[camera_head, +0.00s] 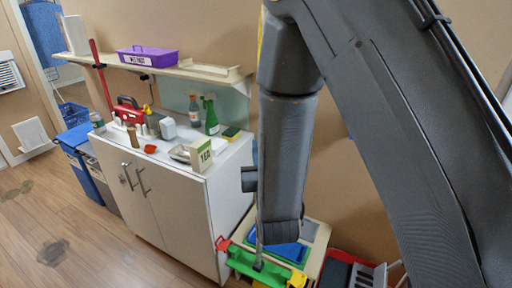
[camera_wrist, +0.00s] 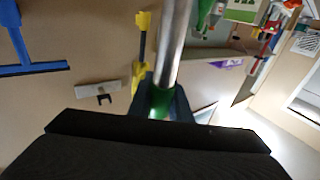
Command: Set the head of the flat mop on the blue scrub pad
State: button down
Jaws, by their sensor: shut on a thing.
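My gripper (camera_wrist: 162,100) is shut around the green grip of the flat mop's handle in the wrist view. The mop's metal pole (camera_wrist: 173,45) runs up from it. In the head view my arm hides most of the gripper. My arm covers part of this area, and I cannot tell whether head and pad touch.
A white cabinet (camera_head: 165,195) with bottles and a purple box (camera_head: 148,57) on the shelf above stands left. Blue bins (camera_head: 82,160) stand farther left. A red and grey tray (camera_head: 350,272) lies right of the pad. Open floor lies at the lower left.

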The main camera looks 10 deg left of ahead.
jog(key=w+d+f+b, duration=0.1)
jog(key=w+d+b, duration=0.1)
jog(key=w, duration=0.7)
jog(key=w+d+f+b, duration=0.1)
jog(key=w+d, duration=0.3)
jog(key=w, duration=0.5)
jog(key=shift+w+d+b, duration=0.3)
jog(key=shift+d+b, duration=0.1)
jog(key=shift+b, duration=0.05)
dwell(0.7)
jog(key=shift+s+d+b, duration=0.1)
jog(key=shift+b, duration=0.2)
dwell(1.6)
jog(key=shift+f+b, duration=1.9)
jog(key=shift+f, duration=0.6)
dwell(0.7)
